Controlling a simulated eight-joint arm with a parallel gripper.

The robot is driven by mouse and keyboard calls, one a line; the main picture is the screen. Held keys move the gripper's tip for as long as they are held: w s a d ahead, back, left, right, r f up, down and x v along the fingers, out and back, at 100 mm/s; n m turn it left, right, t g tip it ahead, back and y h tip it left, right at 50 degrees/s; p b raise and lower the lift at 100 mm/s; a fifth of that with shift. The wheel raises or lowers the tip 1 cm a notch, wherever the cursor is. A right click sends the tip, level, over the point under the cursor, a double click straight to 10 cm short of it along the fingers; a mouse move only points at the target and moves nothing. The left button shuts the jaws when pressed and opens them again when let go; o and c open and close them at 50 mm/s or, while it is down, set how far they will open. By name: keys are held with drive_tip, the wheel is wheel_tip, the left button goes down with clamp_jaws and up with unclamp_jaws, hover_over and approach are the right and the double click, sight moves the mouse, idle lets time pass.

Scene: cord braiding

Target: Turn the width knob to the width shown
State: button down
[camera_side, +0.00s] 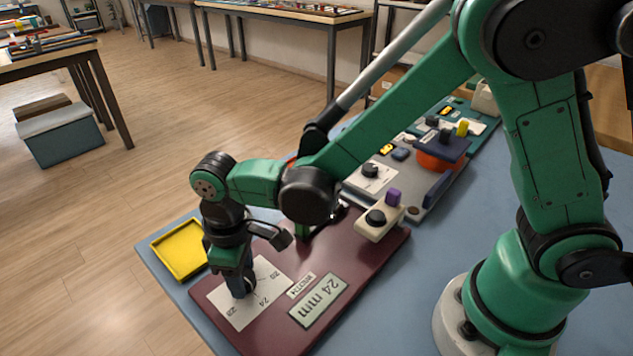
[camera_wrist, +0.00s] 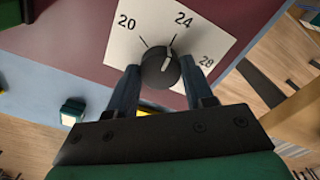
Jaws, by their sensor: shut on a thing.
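The width knob (camera_wrist: 160,70) is black and round, with a white pointer line on its top. It sits on a white dial card (camera_wrist: 120,48) marked 20, 24 and 28. The pointer is at or very close to the 24 mark. My gripper (camera_wrist: 161,66) is shut on the knob, one finger on each side. In the side view my gripper (camera_side: 241,286) points down at the card (camera_side: 268,275) and mostly hides the knob. A sign (camera_side: 319,300) beside the card reads 24 mm.
The card and sign lie on a dark red board (camera_side: 375,253). A yellow tray (camera_side: 180,250) is at its left. A beige block (camera_side: 380,222) with a black knob and a purple peg stands on the board's far right. More coloured fixtures stand behind.

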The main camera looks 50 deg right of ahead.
drive_tip(key=shift+m, duration=0.3)
drive_tip(key=shift+c, duration=1.7)
unclamp_jaws()
drive_tip(key=shift+r, duration=2.85)
wheel_tip(320, 180, up, 7)
